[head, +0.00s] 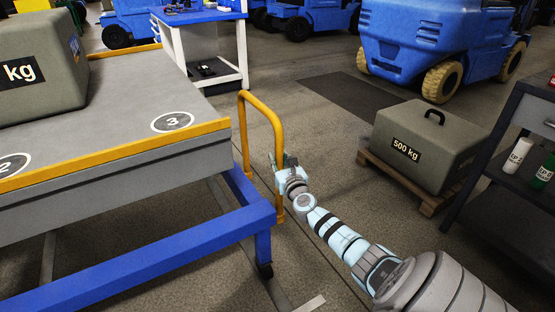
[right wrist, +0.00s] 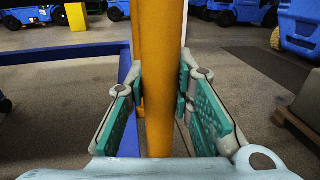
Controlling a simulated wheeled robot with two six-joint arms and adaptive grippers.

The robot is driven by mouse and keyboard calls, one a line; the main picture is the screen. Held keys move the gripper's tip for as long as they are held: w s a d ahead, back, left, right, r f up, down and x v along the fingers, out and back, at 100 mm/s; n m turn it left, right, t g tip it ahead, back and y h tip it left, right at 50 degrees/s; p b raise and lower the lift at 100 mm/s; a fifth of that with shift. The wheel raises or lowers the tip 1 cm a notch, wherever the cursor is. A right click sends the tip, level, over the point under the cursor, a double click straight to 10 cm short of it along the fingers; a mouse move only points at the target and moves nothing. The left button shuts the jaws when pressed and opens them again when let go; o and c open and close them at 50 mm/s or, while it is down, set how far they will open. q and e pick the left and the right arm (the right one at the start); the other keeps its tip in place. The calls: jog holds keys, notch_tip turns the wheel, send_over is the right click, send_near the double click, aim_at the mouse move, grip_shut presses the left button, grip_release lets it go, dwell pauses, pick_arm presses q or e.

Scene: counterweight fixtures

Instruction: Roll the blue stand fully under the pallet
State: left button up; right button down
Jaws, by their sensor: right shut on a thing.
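The blue stand (head: 150,257) is a low blue frame with a caster at its near right corner. A yellow hoop handle (head: 263,108) rises at its right end. The grey pallet (head: 115,128), yellow-edged and marked 2 and 3, is above it. The stand's right end and handle stick out past the pallet's right edge. My right gripper (head: 281,161) is shut on the handle's near upright. In the right wrist view the yellow post (right wrist: 160,90) stands between the green finger pads. My left gripper is not in view.
A grey weight (head: 38,65) sits on the pallet. A 500 kg block (head: 425,143) rests on a wooden base (head: 400,182) to the right, near a dark shelf (head: 510,150). A white-legged workbench (head: 200,50) and blue vehicles stand behind. Floor right of the handle is open.

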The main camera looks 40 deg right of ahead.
jog(key=c, duration=1.4)
grip_release()
jog(key=shift+w+a+f, duration=0.1)
jog(key=shift+a+f, duration=0.05)
jog(key=shift+a, duration=0.05)
jog(key=shift+o, duration=0.2)
jog(key=shift+d, duration=0.15)
jog(key=shift+s, duration=0.3)
jog(key=v, duration=1.1)
jog(key=shift+s+a, duration=0.2)
jog(key=shift+a, duration=0.1)
